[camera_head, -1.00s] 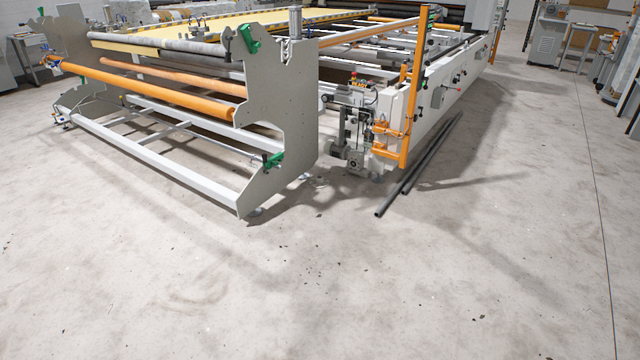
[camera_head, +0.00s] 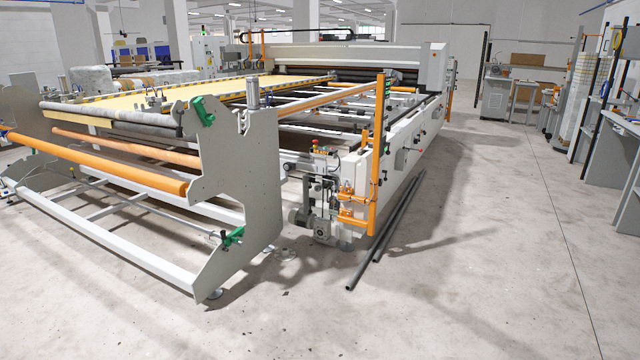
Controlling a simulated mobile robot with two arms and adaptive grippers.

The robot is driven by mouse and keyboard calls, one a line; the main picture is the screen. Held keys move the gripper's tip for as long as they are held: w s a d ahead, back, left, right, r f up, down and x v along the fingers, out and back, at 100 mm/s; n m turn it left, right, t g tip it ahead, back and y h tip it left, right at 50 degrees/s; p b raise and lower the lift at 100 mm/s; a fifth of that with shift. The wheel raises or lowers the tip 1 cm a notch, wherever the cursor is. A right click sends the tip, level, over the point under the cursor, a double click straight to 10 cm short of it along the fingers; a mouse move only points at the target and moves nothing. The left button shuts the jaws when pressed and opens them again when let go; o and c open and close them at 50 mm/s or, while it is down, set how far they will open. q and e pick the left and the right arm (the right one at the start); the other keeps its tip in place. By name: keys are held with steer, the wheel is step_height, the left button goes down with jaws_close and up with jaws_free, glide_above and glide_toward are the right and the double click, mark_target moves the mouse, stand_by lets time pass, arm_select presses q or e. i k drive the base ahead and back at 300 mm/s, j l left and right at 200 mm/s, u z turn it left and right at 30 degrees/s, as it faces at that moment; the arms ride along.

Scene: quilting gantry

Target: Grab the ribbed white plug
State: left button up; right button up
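I cannot make out a ribbed white plug in the head view; at this distance it is too small to tell or hidden. The large quilting gantry (camera_head: 405,150) fills the middle and left of the view. Its near end has a grey side plate (camera_head: 240,170) and orange rollers (camera_head: 100,164). Neither of my grippers shows in the head view.
Dark pipes (camera_head: 385,238) lie on the floor along the gantry's right side. An orange post (camera_head: 379,150) stands at its near corner. Workbenches (camera_head: 620,150) and a small machine (camera_head: 496,98) stand at the right. The concrete floor (camera_head: 480,270) in front and to the right is clear.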

mark_target(285, 253)
steer(key=i, duration=3.8)
